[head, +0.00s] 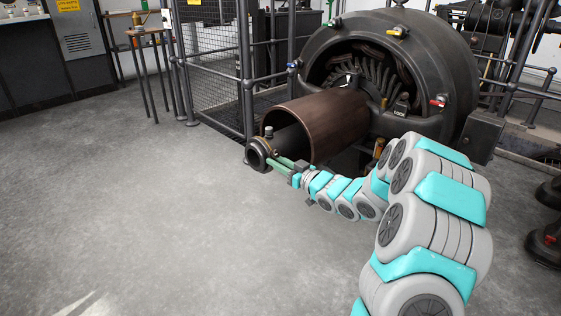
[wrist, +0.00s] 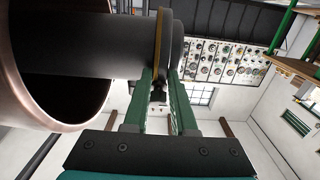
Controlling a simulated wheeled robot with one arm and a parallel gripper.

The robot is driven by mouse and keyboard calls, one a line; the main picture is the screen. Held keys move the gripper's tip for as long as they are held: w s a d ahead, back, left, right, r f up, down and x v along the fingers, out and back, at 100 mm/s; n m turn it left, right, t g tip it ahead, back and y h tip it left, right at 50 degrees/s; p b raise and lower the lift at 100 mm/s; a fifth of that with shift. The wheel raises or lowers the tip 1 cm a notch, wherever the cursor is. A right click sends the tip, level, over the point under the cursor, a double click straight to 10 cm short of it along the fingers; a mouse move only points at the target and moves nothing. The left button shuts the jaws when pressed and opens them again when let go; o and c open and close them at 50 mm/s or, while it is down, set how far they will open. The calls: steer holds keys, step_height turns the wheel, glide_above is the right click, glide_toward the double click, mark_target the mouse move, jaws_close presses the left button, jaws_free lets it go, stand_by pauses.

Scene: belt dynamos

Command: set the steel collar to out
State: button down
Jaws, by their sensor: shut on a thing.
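The steel collar (head: 257,155) is a dark ring at the free end of the dark shaft (head: 290,140), which sticks out of a copper-brown drum on the dynamo. A thin brass-coloured band and a small knob (head: 268,131) show at its top. In the wrist view the collar (wrist: 177,42) is at the upper middle, beside the brass band (wrist: 160,40). My gripper (head: 279,163) reaches it from the lower right. In the wrist view my gripper's green fingers (wrist: 162,80) are shut on a small dark knob (wrist: 158,91) just under the collar. The fingertips partly hide the contact.
The copper-brown drum (head: 325,120) lies close behind the fingers, and its rim (wrist: 60,118) fills the wrist view's left. The dynamo housing (head: 440,60) stands behind. A mesh guard with railings (head: 215,45) stands behind left. The concrete floor (head: 130,200) at left is clear.

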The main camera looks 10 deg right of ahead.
steer(key=shift+s+a+r, duration=0.1)
steer(key=shift+s+a, duration=0.2)
steer(key=shift+a, duration=0.2)
steer(key=c, duration=0.7)
jaws_free()
steer(key=shift+p+v, duration=0.35)
steer(key=shift+v, duration=3.55)
steer(key=shift+w, duration=0.1)
